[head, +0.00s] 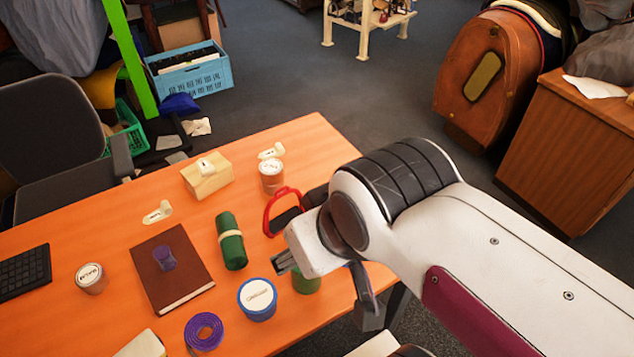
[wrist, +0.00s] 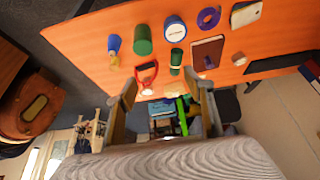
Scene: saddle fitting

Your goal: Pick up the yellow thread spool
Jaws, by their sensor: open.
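I cannot make out a yellow thread spool for certain. In the wrist view, a small yellowish piece (wrist: 113,60) sits beside an upright blue object (wrist: 114,42) on the table; it is too small to tell what it is. In the head view my arm covers that part of the table. My gripper (wrist: 166,104) is open and empty, its two fingers wide apart in the wrist view. In the head view it is above the table's right edge, near the green cylinder (head: 306,281), which it partly hides.
On the orange table (head: 80,240) are a red stirrup (head: 270,222), a green roll (head: 231,242), a blue jar (head: 257,299), a brown book (head: 185,285) bearing a purple spool (head: 164,259), a purple coil (head: 204,331), a wooden block (head: 206,178) and a copper-coloured jar (head: 271,178).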

